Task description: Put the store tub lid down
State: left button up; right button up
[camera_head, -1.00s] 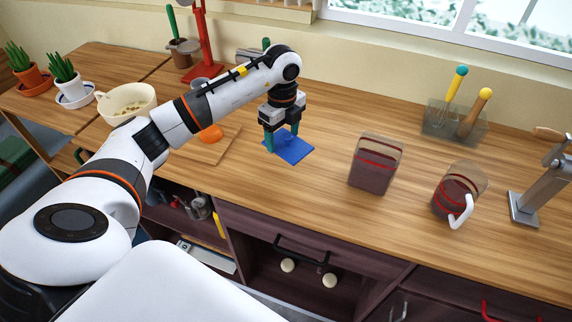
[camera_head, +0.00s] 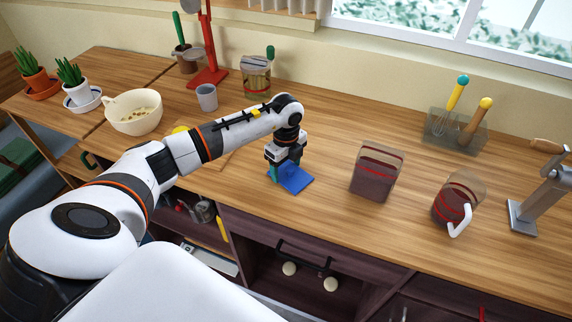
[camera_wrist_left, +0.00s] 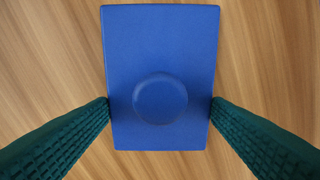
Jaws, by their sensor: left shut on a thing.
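The lid (camera_head: 295,181) is a flat blue rectangle, low over or on the wooden counter left of the dark square tub. In the left wrist view the lid (camera_wrist_left: 160,40) shows a round knob on top. My left gripper (camera_head: 284,173) is shut on the lid, with its green fingers against the two long edges. I cannot tell whether the lid touches the counter. The square tub (camera_head: 373,181), dark with a red band and clear upper walls, stands upright without a lid. My right gripper is not in view.
A dark jug (camera_head: 449,205) with a white handle stands right of the tub. A grey cup (camera_head: 206,97), a cream bowl (camera_head: 134,122) and a clear jar (camera_head: 257,85) stand further back or left. The counter is bare around the lid, between it and the tub.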

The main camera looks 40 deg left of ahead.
aim_at(286, 172)
pick_arm(q)
jog(key=o, duration=0.9)
jog(key=shift+o, duration=0.2)
jog(key=shift+r, duration=0.5)
notch_tip(286, 172, up, 11)
jog(key=b, duration=0.3)
jog(key=shift+r, duration=0.15)
